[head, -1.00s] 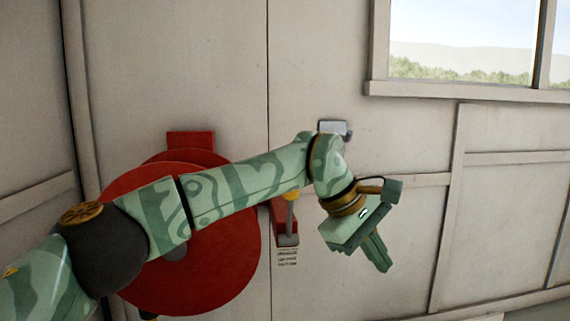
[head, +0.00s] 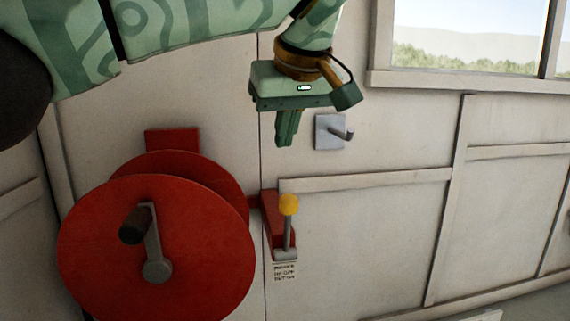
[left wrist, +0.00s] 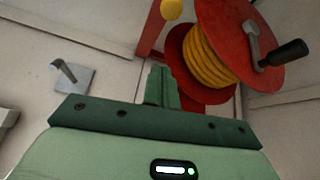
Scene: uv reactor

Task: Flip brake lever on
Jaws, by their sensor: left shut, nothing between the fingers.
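The brake lever (head: 288,232) is a grey rod with a yellow knob (head: 289,204), mounted beside a red bracket (head: 270,217) on the wall. It stands upright with the knob at the top. The knob also shows at the top of the left wrist view (left wrist: 171,9). My left gripper (head: 287,142) is shut and empty, pointing down above the knob and apart from it. Its shut fingers show in the left wrist view (left wrist: 162,88). My right gripper is not in view.
A large red reel (head: 190,235) with a dark crank handle (head: 135,224) stands left of the lever; yellow hose is wound on it (left wrist: 203,57). A grey wall hook (head: 332,132) is right of my gripper. A small label (head: 285,271) is under the lever.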

